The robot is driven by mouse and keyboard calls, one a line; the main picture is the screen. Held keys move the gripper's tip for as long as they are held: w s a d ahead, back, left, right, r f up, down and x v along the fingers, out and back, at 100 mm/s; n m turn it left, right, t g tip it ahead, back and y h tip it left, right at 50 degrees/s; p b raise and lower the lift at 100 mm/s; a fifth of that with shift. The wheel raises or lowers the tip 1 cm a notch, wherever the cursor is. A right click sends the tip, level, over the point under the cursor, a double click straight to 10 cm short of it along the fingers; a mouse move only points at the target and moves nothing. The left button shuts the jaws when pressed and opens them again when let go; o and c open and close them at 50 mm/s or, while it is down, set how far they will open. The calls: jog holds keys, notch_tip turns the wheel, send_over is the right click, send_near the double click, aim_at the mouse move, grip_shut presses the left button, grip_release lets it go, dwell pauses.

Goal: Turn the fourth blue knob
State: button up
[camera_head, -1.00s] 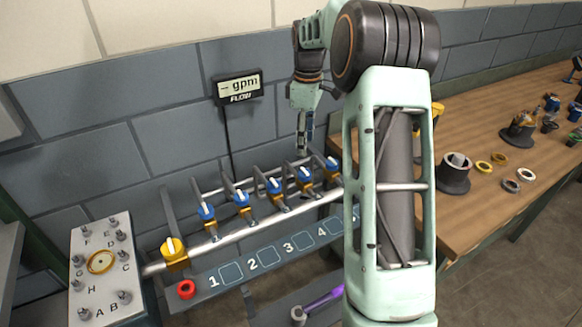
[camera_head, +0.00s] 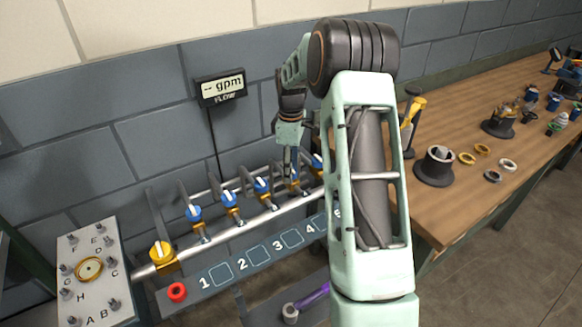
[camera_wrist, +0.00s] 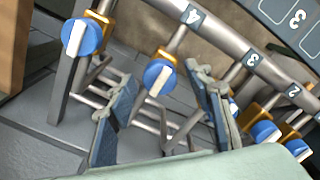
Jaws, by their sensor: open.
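A row of blue knobs with white handles sits on brass valves along a grey pipe. In the head view, the first (camera_head: 193,212), second (camera_head: 228,198) and third (camera_head: 262,185) knobs show clearly, and the fifth (camera_head: 317,162) is partly hidden. My gripper (camera_head: 291,170) points down over the fourth valve and mostly hides its knob. In the wrist view, the fourth blue knob (camera_wrist: 160,77), by the label 4, lies between the two spread fingers of my open gripper (camera_wrist: 157,95). No finger contact with it can be made out. The fifth knob (camera_wrist: 82,37) is beyond the left finger.
A flow display (camera_head: 221,87) reads "-- gpm". Rods stand behind the knobs. A wooden bench (camera_head: 458,200) with loose parts is at right.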

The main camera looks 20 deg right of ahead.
jog(key=c, duration=1.2)
jog(key=shift+o, duration=0.2)
jog(key=shift+m, duration=0.3)
jog(key=m, duration=0.3)
jog(key=shift+m+b, duration=0.3)
jog(key=shift+b, duration=0.05)
jog(key=m, duration=0.4)
jog(key=shift+m, duration=0.3)
jog(key=m, duration=0.4)
jog(key=shift+b, duration=0.3)
jog(key=shift+m, duration=2.5)
